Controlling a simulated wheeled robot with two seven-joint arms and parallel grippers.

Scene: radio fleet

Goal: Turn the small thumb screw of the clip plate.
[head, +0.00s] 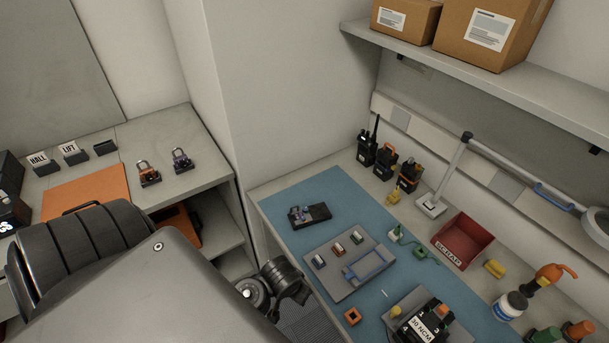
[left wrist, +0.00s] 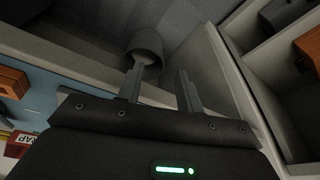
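I cannot make out the clip plate or its small thumb screw for certain. A black device (head: 310,215) with small coloured parts on one end lies on the blue mat (head: 285,207); its details are too small to tell. A grey tray (head: 325,282) on the mat holds several small blocks and a blue frame (head: 373,263). My left gripper (left wrist: 158,88) is open and empty in the left wrist view, above the floor beside the bench, away from these things. In the head view my large arm links fill the lower left and the left fingertips are not seen. My right gripper is not in view.
A black box marked 30 NCM (head: 418,327), an orange ring block (head: 352,316), a red scrap bin (head: 463,241) and upright radios (head: 367,150) stand on the bench. A lamp arm (head: 520,175) crosses the right. A side counter (head: 190,150) holds padlocks (head: 182,160).

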